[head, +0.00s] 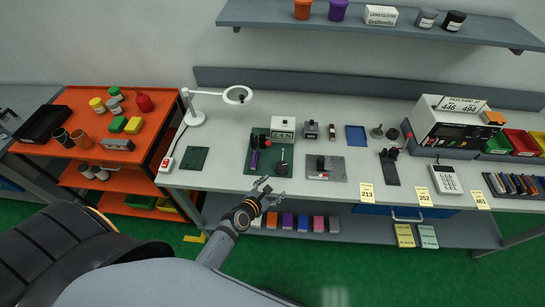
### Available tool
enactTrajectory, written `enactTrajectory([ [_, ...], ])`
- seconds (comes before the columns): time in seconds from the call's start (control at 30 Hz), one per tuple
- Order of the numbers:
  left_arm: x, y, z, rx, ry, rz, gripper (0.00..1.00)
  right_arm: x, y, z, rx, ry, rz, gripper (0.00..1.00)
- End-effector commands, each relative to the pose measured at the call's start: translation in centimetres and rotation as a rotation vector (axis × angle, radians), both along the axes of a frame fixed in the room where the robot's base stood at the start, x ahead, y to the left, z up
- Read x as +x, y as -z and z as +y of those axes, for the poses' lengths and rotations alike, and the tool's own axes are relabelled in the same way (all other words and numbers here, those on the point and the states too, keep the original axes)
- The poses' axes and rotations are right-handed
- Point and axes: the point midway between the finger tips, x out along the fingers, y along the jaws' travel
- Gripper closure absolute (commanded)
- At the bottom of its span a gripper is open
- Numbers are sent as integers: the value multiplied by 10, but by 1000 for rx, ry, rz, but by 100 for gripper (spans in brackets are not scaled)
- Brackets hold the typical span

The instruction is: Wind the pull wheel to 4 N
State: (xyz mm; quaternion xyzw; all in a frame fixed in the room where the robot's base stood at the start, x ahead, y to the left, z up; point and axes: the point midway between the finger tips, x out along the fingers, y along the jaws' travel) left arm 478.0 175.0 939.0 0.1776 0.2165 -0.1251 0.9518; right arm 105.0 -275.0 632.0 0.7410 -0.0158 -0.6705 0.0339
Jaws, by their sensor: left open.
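A tape payoff station sits on a dark green board (247,169) on the bench. At its back stands a white box with a green display (283,135); its digits are small and I cannot read them surely. A purple and black upright piece (254,158) is on the board's left. A dark round knob (282,168) with a thin upright stem is at its front right; I cannot tell whether this is the pull wheel. My left gripper (263,186) is open and empty, just in front of the board's front edge, apart from the knob. My right gripper is not in view.
A lamp (194,117) and a dark green mat (192,159) are left. An instrument (443,127) stands at the back right. Coloured boxes (303,223) line the lower shelf.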

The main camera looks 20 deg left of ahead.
Motion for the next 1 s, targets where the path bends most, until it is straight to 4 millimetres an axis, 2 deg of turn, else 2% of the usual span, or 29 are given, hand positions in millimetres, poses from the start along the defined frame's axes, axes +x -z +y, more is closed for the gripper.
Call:
enactTrajectory([
  [0.03,5,-11,1,-93,-62,-12,32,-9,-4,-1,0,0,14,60],
  [0.1,10,-21,4,-210,-137,-26,32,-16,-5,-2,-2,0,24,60],
  [0.27,14,-27,6,-311,-200,-39,32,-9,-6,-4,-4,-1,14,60],
  [0.37,18,-25,6,-309,-200,-39,32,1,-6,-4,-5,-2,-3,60],
  [0.47,30,-20,4,-308,-198,-39,32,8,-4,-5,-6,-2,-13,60],
  [0.8,93,8,-3,-306,-196,-38,32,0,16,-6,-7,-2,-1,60],
  [1.0,109,14,-5,-305,-196,-37,32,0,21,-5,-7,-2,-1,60],
])
